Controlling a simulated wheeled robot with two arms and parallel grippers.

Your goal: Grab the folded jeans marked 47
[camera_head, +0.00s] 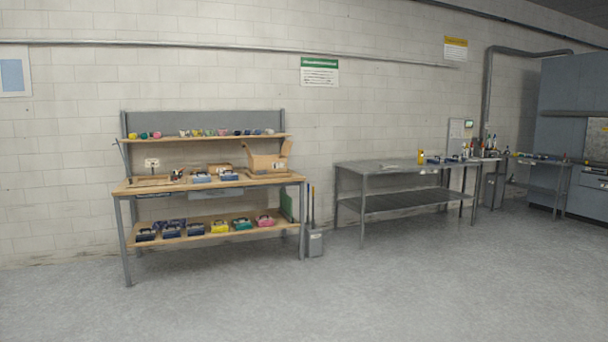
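Several small folded bundles, mostly dark blue (171,230), lie on the lower shelf of a wooden-topped workbench (150,187) at left centre. Yellow (219,227), green (242,224) and pink (264,221) ones lie to their right. Light blue-grey folded items (201,178) lie on the bench top. Each seems to carry a pale mark, but no number can be read at this size, so I cannot tell which is marked 47. Neither of my grippers shows in the head view.
An open cardboard box (267,163) stands on the bench top. A grey bin (314,243) stands by the bench's right leg. A metal table (390,172) with small items stands further right. Large grey cabinets (570,110) are at far right. The grey floor (330,300) in front is clear.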

